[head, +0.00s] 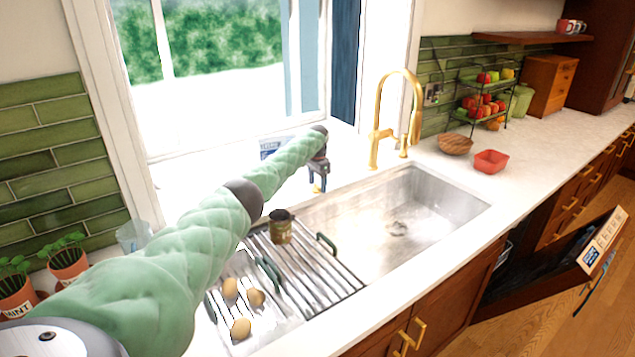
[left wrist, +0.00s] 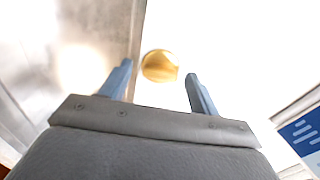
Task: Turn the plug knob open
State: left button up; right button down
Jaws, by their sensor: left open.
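A round gold knob (left wrist: 159,66), which looks like the plug knob, shows in the left wrist view on the white counter beside the sink edge. My left gripper (left wrist: 160,72) is open, with its two blue fingers spread and the knob appearing between their tips. I cannot tell how far the knob is from the fingers. In the head view my left gripper (head: 318,189) points down at the counter behind the sink (head: 440,203). The knob is not clear there. The drain (head: 398,228) shows in the sink floor. My right gripper is in neither view.
A gold faucet (head: 374,150) stands right of my gripper. A blue-and-white sign (head: 272,147) is behind my arm. A rack (head: 335,275) with a can (head: 280,228) covers the sink's left part, beside a tray with several brown egg-like items (head: 256,298). A red bowl (head: 491,161) sits right.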

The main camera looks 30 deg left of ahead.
pick_arm(q)
jog(key=shift+f, duration=0.15)
jog(key=c, duration=1)
